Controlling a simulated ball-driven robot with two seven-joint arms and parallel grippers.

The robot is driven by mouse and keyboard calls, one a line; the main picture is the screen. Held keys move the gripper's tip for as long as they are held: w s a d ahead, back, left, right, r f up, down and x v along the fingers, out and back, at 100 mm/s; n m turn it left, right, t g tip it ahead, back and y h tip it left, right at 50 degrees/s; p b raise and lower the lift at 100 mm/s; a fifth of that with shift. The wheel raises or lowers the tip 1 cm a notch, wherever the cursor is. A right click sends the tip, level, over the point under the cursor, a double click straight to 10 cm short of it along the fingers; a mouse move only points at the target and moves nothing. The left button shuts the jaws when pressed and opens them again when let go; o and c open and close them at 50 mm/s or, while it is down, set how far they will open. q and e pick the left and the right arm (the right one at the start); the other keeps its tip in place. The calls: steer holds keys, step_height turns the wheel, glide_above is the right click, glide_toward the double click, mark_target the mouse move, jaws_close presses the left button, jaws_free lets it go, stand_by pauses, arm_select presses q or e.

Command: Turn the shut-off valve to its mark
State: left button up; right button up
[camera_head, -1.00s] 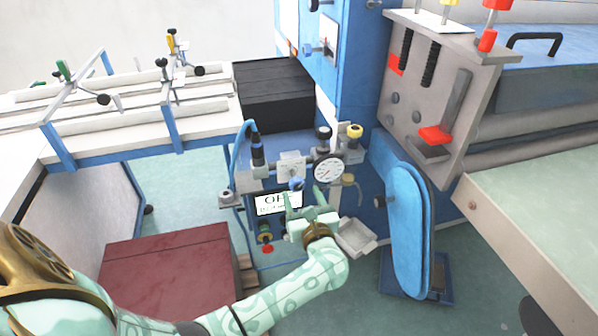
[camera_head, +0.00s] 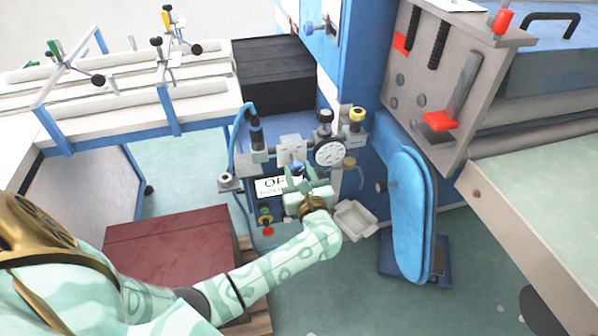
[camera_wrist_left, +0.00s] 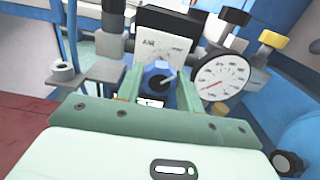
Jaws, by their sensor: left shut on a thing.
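The shut-off valve shows as a blue knob (camera_wrist_left: 158,76) with a pale pointer line, in front of a white plate (camera_wrist_left: 163,48) lettered AIR. In the head view the knob (camera_head: 297,166) sits left of and below the round gauge. My left gripper (camera_head: 298,179) has come up to it from below. In the wrist view the green fingers (camera_wrist_left: 159,88) stand on both sides of the knob and are shut on it. The plate's lower part is hidden by the knob and fingers, and I cannot make out the mark clearly. My right gripper is not in view.
The pressure gauge (camera_wrist_left: 222,79) is close to the right finger. A yellow knob (camera_head: 357,114) and a dark-topped knob (camera_head: 325,117) stand above. A white sign (camera_head: 270,187) is partly covered by my gripper. A small pale tray (camera_head: 355,219) lies to the right.

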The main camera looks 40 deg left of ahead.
arm_select(q)
steer(key=shift+f+n+b, duration=0.3)
steer(key=shift+n+b, duration=0.6)
steer(key=shift+b, duration=0.15)
steer(key=n+b, duration=0.8)
steer(key=b, duration=0.2)
steer(key=shift+f+n, duration=0.25)
steer(key=shift+n, duration=0.15)
steer(key=n+b, duration=0.3)
steer(key=b, duration=0.1)
steer(key=shift+a+f+n, duration=0.1)
steer(key=shift+n, duration=0.2)
steer(key=shift+n+b, duration=0.7)
steer(key=shift+b, duration=0.3)
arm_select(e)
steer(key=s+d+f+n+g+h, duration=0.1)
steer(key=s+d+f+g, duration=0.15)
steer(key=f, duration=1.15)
arm_select(q)
steer(key=n+b, duration=0.2)
steer(key=shift+s+r+b, duration=0.1)
steer(key=shift+r+b, duration=0.15)
steer(key=shift+b, duration=0.05)
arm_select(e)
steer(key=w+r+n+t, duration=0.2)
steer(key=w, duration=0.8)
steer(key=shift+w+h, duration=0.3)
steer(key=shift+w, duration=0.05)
